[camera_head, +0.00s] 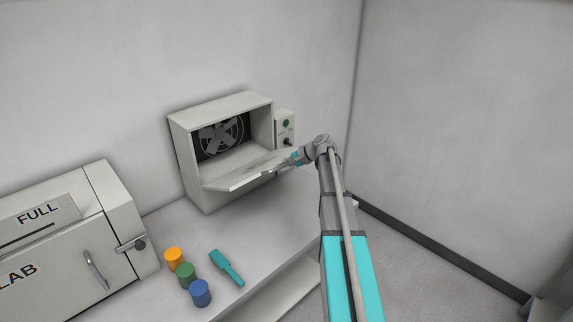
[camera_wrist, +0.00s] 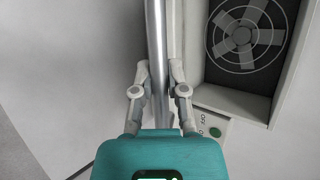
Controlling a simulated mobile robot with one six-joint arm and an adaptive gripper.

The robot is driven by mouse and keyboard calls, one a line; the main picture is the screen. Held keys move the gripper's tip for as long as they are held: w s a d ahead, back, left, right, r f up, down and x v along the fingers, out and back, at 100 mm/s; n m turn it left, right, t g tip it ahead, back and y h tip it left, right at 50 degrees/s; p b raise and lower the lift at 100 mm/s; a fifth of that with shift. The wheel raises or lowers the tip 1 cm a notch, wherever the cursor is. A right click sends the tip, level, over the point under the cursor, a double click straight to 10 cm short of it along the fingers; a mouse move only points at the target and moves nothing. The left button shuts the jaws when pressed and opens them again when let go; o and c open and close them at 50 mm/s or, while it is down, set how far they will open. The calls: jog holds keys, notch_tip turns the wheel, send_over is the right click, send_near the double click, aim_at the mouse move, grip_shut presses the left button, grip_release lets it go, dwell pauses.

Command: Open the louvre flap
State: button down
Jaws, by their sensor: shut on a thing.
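The louvre flap (camera_head: 228,184) is a pale panel at the front of a grey box (camera_head: 187,160) on the bench. It stands swung down and outward, and the box front is open. A fan (camera_head: 221,134) shows inside, and also in the wrist view (camera_wrist: 242,36). My gripper (camera_head: 273,169) is at the flap's right front corner. In the wrist view my gripper (camera_wrist: 158,78) is shut on a round metal bar (camera_wrist: 156,28), which looks like the flap's handle. The fingers hide part of the bar, and how it joins the flap is unclear.
A switch panel (camera_head: 285,128) is on the box's right side, close to my gripper. Orange (camera_head: 174,258), green (camera_head: 187,273) and blue (camera_head: 200,293) cylinders and a teal tool (camera_head: 227,267) lie on the bench. A grey cabinet (camera_head: 125,215) stands left.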

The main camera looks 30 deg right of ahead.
jog(key=shift+g+h, duration=0.3)
jog(key=shift+g, duration=0.4)
jog(key=w+r+p, duration=0.1)
jog(key=r+p, duration=0.1)
jog(key=w+a+r+p, duration=0.1)
jog(key=w+r+p, duration=0.1)
jog(key=p, duration=0.1)
jog(key=w+r+p, duration=0.2)
jog(key=r, duration=0.1)
jog(key=shift+w+a+p, duration=0.15)
jog(key=shift+a+p, duration=0.1)
jog(key=shift+p, duration=0.1)
jog(key=shift+w+a+r+p, duration=0.2)
jog(key=shift+w+r+p, duration=0.3)
jog(key=shift+w, duration=0.05)
jog(key=shift+w+a+r+p, duration=0.2)
jog(key=shift+w+r+p, duration=0.25)
jog(key=shift+w, duration=0.1)
jog(key=c, duration=0.6)
grip_release()
jog(key=shift+c, duration=0.2)
jog(key=shift+s, duration=0.1)
